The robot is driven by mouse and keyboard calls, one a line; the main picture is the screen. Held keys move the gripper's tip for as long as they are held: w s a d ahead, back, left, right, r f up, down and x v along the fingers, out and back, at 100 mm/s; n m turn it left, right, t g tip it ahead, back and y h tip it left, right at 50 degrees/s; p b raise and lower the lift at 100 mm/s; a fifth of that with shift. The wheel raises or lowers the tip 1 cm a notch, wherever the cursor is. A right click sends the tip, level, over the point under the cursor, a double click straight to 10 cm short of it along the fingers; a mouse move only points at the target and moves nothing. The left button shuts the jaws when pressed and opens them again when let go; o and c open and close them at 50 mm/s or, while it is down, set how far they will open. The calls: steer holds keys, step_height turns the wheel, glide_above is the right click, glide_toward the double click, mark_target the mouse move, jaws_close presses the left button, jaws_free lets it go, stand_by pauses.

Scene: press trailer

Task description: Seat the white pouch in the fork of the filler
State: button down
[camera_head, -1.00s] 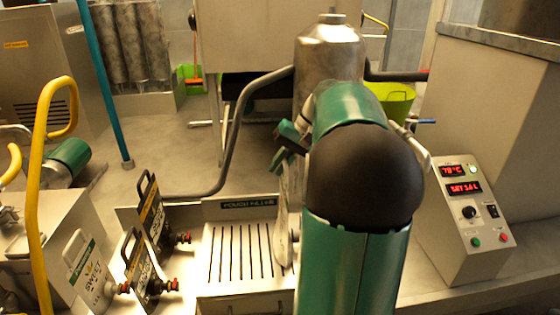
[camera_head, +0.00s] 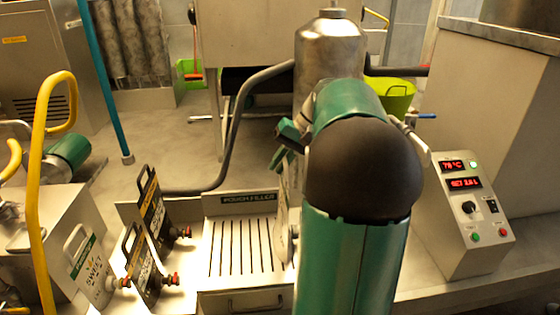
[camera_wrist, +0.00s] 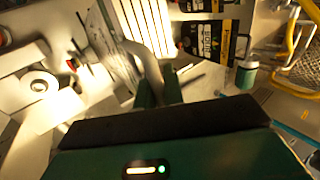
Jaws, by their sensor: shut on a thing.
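My gripper (camera_head: 287,150) is shut on the handle of a pale pouch (camera_head: 282,228), which hangs nearly edge-on to the body camera. My arm hides part of it. In the wrist view my gripper (camera_wrist: 158,92) holds the curved handle, and the pouch (camera_wrist: 100,35) hangs beyond with a red-capped spout on its left. The filler (camera_head: 250,205) has a lettered back panel and a slotted tray. The pouch hangs over the tray's right side. Its fork is not clear in the body view; a pale bracket with a round opening (camera_wrist: 40,86) shows left of the pouch in the wrist view.
Two black pouches (camera_head: 152,215) and another white pouch (camera_head: 92,270) stand left of the tray, with red-capped spouts. A steel vessel (camera_head: 328,55) and a bent grey pipe (camera_head: 238,115) are behind. A control box (camera_head: 468,215) stands at the right. A yellow rail (camera_head: 40,150) rises at the left.

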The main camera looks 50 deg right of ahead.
steer(key=shift+f, duration=0.1)
steer(key=c, duration=1.4)
jaws_free()
steer(key=shift+c, duration=0.2)
steer(key=v, duration=1.4)
steer(key=shift+w+a, duration=0.1)
